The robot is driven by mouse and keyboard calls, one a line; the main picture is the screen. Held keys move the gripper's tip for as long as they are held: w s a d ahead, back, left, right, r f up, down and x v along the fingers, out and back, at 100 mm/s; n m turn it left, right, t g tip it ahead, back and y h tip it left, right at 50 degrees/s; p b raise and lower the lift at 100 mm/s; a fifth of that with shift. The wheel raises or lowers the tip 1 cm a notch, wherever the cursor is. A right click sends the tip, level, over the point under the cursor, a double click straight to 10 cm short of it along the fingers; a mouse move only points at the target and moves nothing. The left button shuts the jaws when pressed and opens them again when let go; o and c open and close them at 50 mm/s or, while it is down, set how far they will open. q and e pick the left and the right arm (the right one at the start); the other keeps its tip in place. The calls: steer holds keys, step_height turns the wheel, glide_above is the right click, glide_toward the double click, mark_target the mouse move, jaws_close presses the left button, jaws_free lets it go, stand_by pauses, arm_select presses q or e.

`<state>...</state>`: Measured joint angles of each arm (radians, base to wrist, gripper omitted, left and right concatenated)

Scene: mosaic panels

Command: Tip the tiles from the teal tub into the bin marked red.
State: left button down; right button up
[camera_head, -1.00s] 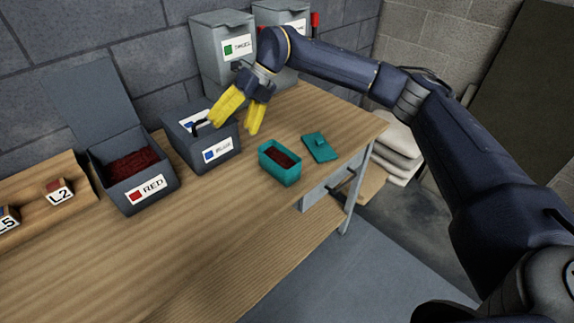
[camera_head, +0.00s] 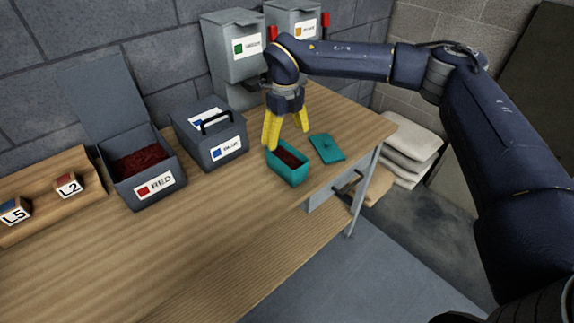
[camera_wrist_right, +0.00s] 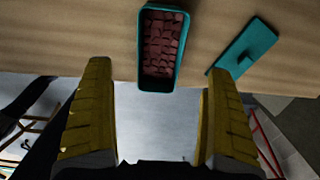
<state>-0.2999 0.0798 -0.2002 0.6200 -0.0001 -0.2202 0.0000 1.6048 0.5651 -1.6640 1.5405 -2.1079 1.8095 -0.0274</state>
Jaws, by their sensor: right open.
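The teal tub (camera_head: 289,175) stands upright on the table and holds dark red tiles (camera_head: 290,158). Its teal lid (camera_head: 326,148) lies on the table to its right. My right gripper (camera_head: 285,146) points down above the back part of the tub, open and empty. In the right wrist view the tub (camera_wrist_right: 158,86) with its tiles shows ahead, between the spread yellow fingers (camera_wrist_right: 158,125), and the lid (camera_wrist_right: 243,47) is to the right. The bin marked red (camera_head: 155,186) stands at the left with its lid open and red tiles inside. My left gripper is not in view.
A closed bin with a blue label (camera_head: 222,152) and a black handle stands between the red bin and the tub. Grey dispensers (camera_head: 233,60) stand at the back. A wooden rack (camera_head: 40,210) with labelled blocks is at the far left. The front of the table is clear.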

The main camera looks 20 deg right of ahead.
glide_toward(287, 163)
steer(key=s, duration=0.1)
steer(key=s+a+f, duration=0.1)
steer(key=s, duration=0.1)
steer(key=shift+a, duration=0.1)
steer(key=shift+s+f, duration=0.1)
steer(key=shift+f, duration=2.6)
steer(key=shift+c, duration=0.2)
steer(key=c, duration=1.5)
steer(key=shift+r, duration=0.1)
steer(key=shift+c, duration=0.7)
steer(key=shift+r, duration=0.1)
